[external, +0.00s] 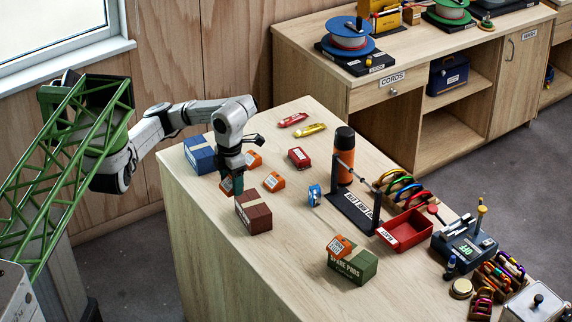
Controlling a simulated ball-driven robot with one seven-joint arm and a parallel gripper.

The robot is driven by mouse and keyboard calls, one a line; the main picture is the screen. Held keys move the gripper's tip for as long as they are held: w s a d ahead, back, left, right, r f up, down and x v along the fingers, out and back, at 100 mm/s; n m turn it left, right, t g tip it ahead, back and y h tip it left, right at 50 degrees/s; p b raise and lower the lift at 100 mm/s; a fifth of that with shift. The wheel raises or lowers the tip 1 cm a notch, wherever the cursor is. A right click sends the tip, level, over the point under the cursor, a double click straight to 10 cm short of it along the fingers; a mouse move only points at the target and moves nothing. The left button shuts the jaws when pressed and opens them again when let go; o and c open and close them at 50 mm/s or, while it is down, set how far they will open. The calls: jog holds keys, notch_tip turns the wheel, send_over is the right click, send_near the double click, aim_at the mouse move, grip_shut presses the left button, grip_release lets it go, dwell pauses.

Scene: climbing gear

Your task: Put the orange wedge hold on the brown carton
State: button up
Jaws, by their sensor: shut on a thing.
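My gripper (237,184) points down just above and behind the brown carton (254,214). It is shut on an orange wedge hold (226,185), which is partly hidden by the fingers. The brown carton stands on the table near its left edge, with a pale tape strip on top. I cannot tell whether the held wedge touches the carton. Other orange wedge holds lie on the table, one behind the gripper (254,160) and one to its right (274,181). Another orange hold (339,246) sits on a green carton (353,264).
A blue carton (200,154) stands behind my gripper. A red block (299,157) and a blue block (314,195) lie to the right. An orange bottle (344,158), a black rack (354,209) and a red tray (405,230) stand further right. Table in front of the brown carton is clear.

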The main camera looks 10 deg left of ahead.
jog(key=w+d+f, duration=0.2)
jog(key=w, duration=0.2)
send_over(254, 202)
jog(key=s, duration=0.1)
jog(key=f, duration=0.4)
jog(key=shift+a+f, duration=0.2)
jog(key=shift+a, duration=0.1)
jog(key=shift+w+d+f, duration=0.15)
jog(key=shift+w+f, duration=0.05)
jog(key=shift+f, duration=0.15)
jog(key=shift+w+d+f+p, duration=0.15)
jog(key=shift+f+p, duration=0.45)
jog(key=shift+f, duration=1.25)
jog(key=shift+f, duration=0.2)
jog(key=o, duration=1.1)
jog(key=shift+r, duration=0.1)
